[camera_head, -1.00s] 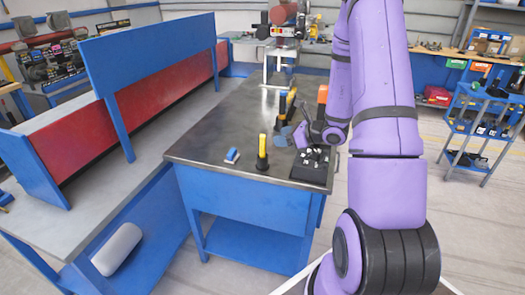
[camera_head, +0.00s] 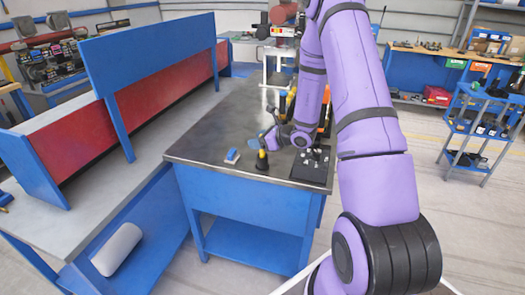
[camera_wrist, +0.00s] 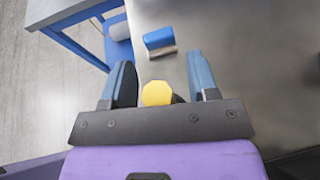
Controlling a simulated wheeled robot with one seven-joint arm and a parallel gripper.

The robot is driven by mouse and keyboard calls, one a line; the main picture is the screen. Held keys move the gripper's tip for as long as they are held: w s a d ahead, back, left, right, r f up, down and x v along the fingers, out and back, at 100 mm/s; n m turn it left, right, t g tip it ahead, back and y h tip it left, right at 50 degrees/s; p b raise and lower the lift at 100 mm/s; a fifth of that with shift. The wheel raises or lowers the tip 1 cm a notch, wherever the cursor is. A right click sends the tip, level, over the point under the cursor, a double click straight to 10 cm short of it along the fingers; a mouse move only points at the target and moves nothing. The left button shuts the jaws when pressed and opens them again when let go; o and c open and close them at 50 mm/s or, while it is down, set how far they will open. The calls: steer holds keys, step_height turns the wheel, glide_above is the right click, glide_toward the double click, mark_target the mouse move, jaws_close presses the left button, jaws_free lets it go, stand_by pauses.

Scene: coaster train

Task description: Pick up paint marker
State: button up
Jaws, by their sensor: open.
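The paint marker (camera_head: 262,159), as I take it, is a black upright piece with a yellow top on the dark tabletop (camera_head: 215,130), near its front edge. In the wrist view its round yellow top (camera_wrist: 157,93) shows from above, between the two blue fingers and close to the palm. My gripper (camera_wrist: 160,66) is open, with a finger on each side of the yellow top and visible gaps. The marker's lower body is mostly hidden in the wrist view.
A small blue and grey block (camera_head: 232,156) lies left of the marker, and also shows in the wrist view (camera_wrist: 159,41). A black base with small light pieces (camera_head: 312,166) sits at the right corner. Orange and yellow items stand behind my arm. The left tabletop is clear.

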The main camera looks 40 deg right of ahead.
steer(key=c, duration=1)
steer(key=shift+r, duration=0.1)
step_height(320, 180, up, 10)
stand_by(0.4)
